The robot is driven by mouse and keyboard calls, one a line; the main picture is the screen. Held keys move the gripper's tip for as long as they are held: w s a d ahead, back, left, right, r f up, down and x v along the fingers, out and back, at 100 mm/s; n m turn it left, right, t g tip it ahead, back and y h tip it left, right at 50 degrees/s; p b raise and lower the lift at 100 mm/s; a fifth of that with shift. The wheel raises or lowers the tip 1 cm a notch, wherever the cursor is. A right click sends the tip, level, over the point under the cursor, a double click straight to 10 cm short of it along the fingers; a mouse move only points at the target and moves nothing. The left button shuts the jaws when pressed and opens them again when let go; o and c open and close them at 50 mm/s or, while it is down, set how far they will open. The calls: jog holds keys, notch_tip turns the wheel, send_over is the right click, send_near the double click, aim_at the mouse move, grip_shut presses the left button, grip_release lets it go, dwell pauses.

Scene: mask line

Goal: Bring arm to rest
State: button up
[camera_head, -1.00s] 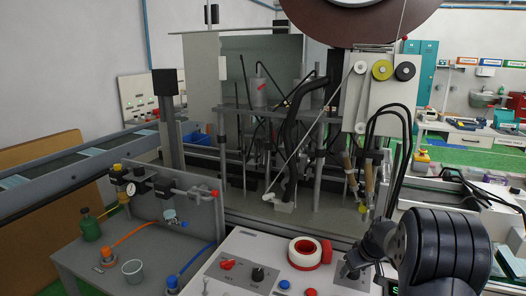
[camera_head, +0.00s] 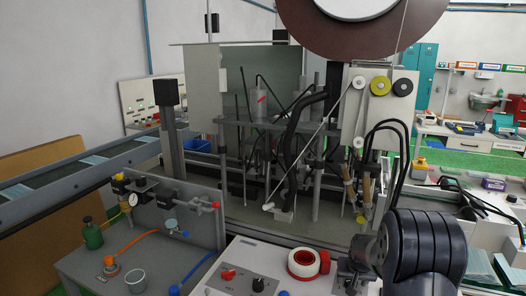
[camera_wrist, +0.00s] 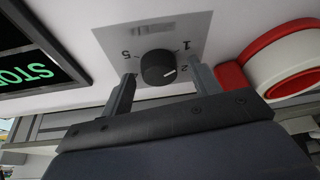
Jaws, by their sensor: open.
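My gripper (camera_head: 354,272) is at the lower right of the head view, low over the white control panel. In the wrist view my gripper (camera_wrist: 163,82) is open and holds nothing. Its two fingers stand apart on either side of a round black knob (camera_wrist: 158,68) on a grey plate with numbers. I cannot tell whether the fingertips touch it. The knob's pointer is turned toward the right in the picture, near the 2. My dark arm covers the right part of the panel in the head view, so this knob is hidden there.
A red and white tape roll (camera_head: 305,262) lies beside my gripper; it also shows in the wrist view (camera_wrist: 290,60). A red switch (camera_head: 228,274) and another black knob (camera_head: 257,284) are further left. A green-lettered display (camera_wrist: 35,62) is on the knob's other side. The machine stands behind.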

jog(key=shift+a+m+h, duration=0.1)
jog(key=shift+m+h, duration=0.2)
jog(key=shift+m, duration=0.8)
jog(key=shift+m, duration=0.4)
jog(key=shift+r, duration=0.1)
